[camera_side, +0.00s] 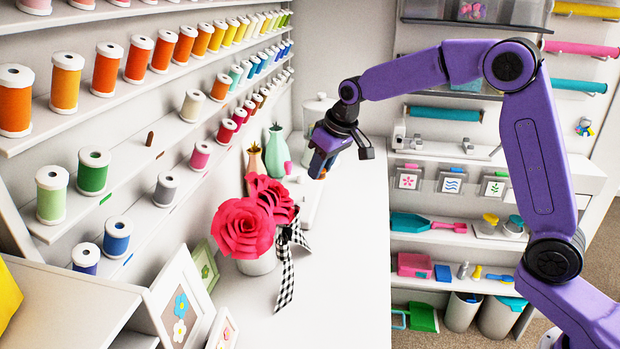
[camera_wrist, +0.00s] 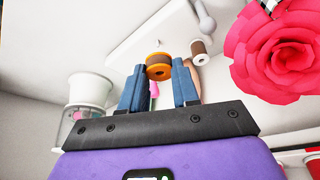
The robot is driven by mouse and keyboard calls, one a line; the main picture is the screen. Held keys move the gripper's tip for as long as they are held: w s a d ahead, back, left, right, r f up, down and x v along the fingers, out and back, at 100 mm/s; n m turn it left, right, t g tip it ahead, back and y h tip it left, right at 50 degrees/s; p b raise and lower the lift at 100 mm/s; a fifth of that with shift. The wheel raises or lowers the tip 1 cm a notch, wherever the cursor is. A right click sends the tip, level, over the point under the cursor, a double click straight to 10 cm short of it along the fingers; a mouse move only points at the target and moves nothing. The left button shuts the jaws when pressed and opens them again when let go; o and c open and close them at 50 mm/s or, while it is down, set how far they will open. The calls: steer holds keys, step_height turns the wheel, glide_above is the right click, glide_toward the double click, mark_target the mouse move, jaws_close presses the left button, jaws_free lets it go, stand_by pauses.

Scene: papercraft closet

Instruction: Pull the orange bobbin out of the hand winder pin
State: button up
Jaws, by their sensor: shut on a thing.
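In the wrist view, my gripper (camera_wrist: 159,72) has its two blue fingers shut on the orange bobbin (camera_wrist: 159,66), one finger on each side. The bobbin's dark centre faces the camera. Behind it is the white hand winder (camera_wrist: 130,38), with a short thin pin (camera_wrist: 158,44) showing just past the bobbin and a grey crank (camera_wrist: 205,18) at the upper right. I cannot tell whether the bobbin still touches the pin.
A brown spool (camera_wrist: 200,50) stands close to the right finger. A red paper rose (camera_wrist: 268,50) is further right. In the side view, vases (camera_side: 275,152) and spool shelves (camera_side: 150,125) stand left; the counter (camera_side: 345,270) is clear in front.

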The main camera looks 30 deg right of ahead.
step_height(320, 180, up, 4)
glide_above(354, 241)
steer(key=w, duration=0.2)
steer(key=s+d+f, duration=0.1)
steer(key=s+f, duration=0.1)
steer(key=s, duration=0.7)
steer(key=s+d+f, duration=0.1)
steer(key=s+d, duration=0.1)
steer(key=s, duration=0.6)
steer(key=w+a+f, duration=0.1)
steer(key=w+f, duration=0.2)
steer(key=w, duration=0.1)
steer(key=w+f, duration=0.3)
steer(key=w, duration=0.1)
steer(key=w+a+f, duration=0.1)
steer(key=w+f, duration=0.2)
steer(key=w, duration=0.2)
steer(key=shift+a+f, duration=0.15)
steer(key=shift+a, duration=0.15)
steer(key=shift+w+f, duration=0.3)
steer(key=shift+f, duration=1.65)
steer(key=shift+f, duration=0.1)
steer(key=o, duration=1)
